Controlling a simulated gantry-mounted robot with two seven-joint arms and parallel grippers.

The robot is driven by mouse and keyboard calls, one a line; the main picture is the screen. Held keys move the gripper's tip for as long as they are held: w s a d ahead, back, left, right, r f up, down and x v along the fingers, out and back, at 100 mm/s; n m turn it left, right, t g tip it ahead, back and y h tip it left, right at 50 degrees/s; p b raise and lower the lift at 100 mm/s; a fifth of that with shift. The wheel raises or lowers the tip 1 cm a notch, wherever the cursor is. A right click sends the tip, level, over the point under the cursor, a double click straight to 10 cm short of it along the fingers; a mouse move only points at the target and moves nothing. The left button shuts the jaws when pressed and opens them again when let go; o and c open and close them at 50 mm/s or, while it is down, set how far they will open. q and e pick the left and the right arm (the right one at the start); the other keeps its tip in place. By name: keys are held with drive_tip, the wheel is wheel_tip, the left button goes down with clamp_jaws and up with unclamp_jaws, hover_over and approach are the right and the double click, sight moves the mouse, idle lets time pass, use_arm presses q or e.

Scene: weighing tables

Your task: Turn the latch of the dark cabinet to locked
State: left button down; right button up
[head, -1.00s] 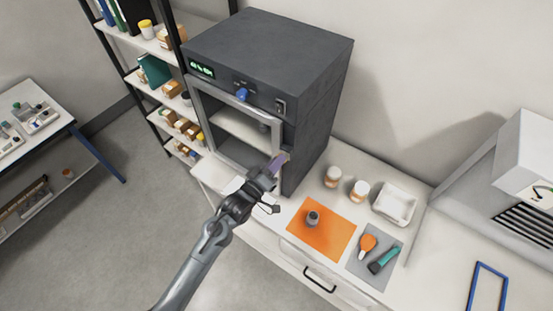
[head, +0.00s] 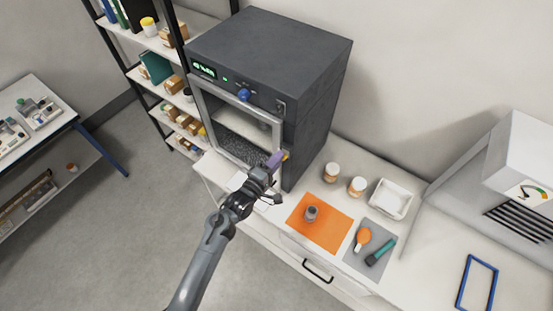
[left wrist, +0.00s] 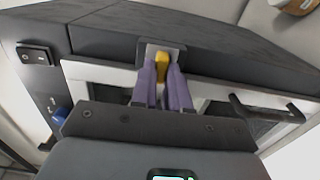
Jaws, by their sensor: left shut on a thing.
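The dark cabinet (head: 318,130) stands on the white counter, its grey-framed door (head: 203,112) in place at the front. In the left wrist view, the yellow latch (left wrist: 163,66) sits on a grey plate at the door's edge. My left gripper (head: 279,158) is at the right edge of the door in the head view. Its purple fingers (left wrist: 163,80) are shut on the latch, one on each side. The fingers hide part of the latch, so I cannot tell if it is locked. My right gripper is not in view.
A dark door handle (left wrist: 268,112) is beside the fingers. A blue knob (head: 244,95) and a rocker switch (left wrist: 36,55) are on the cabinet front. An orange mat (head: 327,235) with a small grey weight, two jars and a white tray (head: 408,204) lie to the right.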

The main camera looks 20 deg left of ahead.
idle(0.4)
use_arm(q)
drive_tip(key=c, duration=1.1)
unclamp_jaws()
drive_tip(key=shift+b+v, duration=1.15)
drive_tip(key=shift+v, duration=4.25)
